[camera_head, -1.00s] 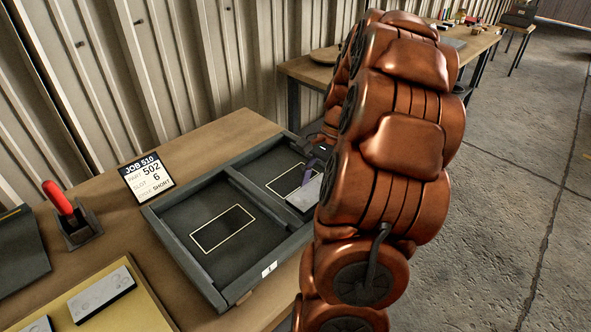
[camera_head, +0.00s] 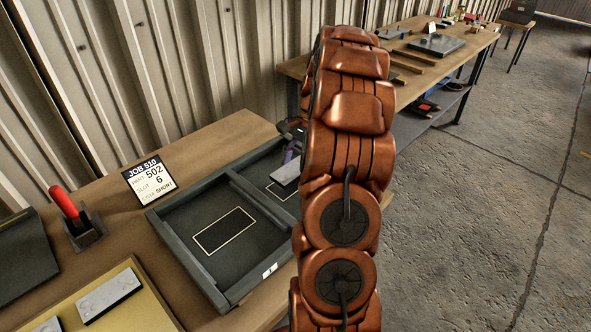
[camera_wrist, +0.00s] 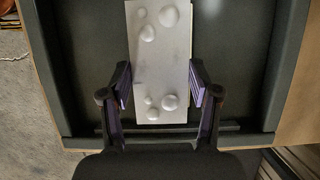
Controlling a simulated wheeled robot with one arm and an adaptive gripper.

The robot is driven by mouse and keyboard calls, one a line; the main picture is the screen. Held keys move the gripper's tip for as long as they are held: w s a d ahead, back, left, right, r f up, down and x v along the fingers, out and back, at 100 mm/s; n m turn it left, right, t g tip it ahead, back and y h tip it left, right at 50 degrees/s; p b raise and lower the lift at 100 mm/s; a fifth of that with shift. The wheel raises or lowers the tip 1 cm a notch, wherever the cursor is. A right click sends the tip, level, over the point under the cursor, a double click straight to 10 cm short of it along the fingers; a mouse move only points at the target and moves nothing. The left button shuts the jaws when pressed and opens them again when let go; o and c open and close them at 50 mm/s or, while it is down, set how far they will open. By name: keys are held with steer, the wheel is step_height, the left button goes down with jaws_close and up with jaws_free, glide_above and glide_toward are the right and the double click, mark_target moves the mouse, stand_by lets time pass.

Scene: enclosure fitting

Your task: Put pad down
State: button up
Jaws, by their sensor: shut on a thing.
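My gripper (camera_wrist: 160,88) is shut on a pale rectangular pad (camera_wrist: 160,60), its purple-lined fingers at the pad's long sides. The pad has several round bumps on its upper face. It also shows in the head view (camera_head: 287,173), over the right compartment of the dark tray (camera_head: 191,262), partly hidden by my arm. A pale outlined rectangle (camera_head: 281,194) shows on that compartment's floor near the pad. I cannot tell whether the pad touches the floor. The left compartment holds only a pale outlined dark rectangle (camera_head: 223,230).
A divider (camera_head: 262,205) parts the tray's compartments. A job card (camera_head: 148,182) reading 502, slot 6, SHORT stands behind the tray. A red-handled tool (camera_head: 64,203) stands to the left. Another pale pad (camera_head: 108,296) lies on a yellow mat (camera_head: 135,315). A second table is behind.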

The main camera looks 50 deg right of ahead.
mark_target(298, 164)
steer(key=shift+w+d, duration=0.1)
steer(key=shift+w, duration=0.1)
steer(key=shift+w+f+p, duration=0.1)
steer(key=shift+f+p, duration=0.1)
steer(key=shift+p, duration=0.1)
steer(key=shift+f+p, duration=0.5)
steer(key=shift+f, duration=1.05)
steer(key=shift+f, duration=0.15)
steer(key=o, duration=1.4)
steer(key=shift+b+v, duration=1.6)
steer(key=shift+v, duration=4.5)
